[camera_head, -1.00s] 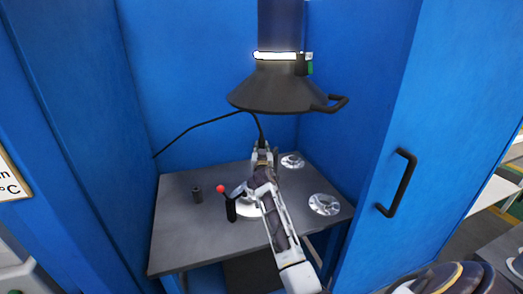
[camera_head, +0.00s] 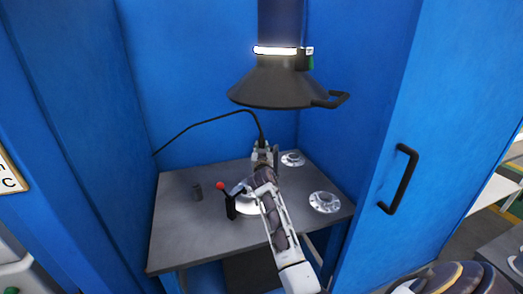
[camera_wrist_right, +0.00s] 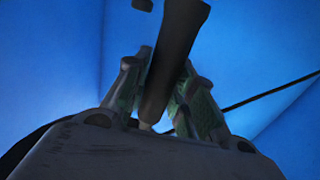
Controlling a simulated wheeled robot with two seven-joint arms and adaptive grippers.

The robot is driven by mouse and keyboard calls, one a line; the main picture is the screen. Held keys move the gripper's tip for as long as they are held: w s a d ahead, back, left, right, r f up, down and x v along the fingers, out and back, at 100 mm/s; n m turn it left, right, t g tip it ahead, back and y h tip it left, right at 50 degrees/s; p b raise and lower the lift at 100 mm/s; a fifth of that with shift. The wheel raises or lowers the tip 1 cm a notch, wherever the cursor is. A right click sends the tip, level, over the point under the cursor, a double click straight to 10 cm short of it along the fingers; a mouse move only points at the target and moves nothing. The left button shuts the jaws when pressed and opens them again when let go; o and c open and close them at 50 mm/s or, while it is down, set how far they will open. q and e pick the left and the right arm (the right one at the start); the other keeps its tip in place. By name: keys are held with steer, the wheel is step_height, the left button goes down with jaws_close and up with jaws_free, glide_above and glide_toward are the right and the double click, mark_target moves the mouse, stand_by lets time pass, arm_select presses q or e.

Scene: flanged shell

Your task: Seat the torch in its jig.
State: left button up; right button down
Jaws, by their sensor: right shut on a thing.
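My right gripper (camera_head: 263,151) is over the back of the grey table, shut on the dark torch. In the right wrist view its two green-padded fingers (camera_wrist_right: 160,92) close on either side of the dark, round torch body (camera_wrist_right: 174,55). A black cable runs from the left wall to the torch. The torch's lower end is hidden by my arm in the head view. My left gripper is not in view.
A dark hood (camera_head: 275,85) with a handle hangs above my gripper. Silver flanged parts lie at the back right (camera_head: 293,159) and right (camera_head: 324,202); another is partly behind my arm. A small dark cylinder (camera_head: 196,192) stands on the left. Blue walls enclose the table (camera_head: 190,240).

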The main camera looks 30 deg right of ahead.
steer(key=shift+f, duration=0.25)
steer(key=c, duration=1.1)
jaws_free()
steer(key=shift+f, duration=0.1)
steer(key=shift+s+a, duration=0.1)
steer(key=shift+s, duration=0.05)
steer(key=shift+v, duration=3.6)
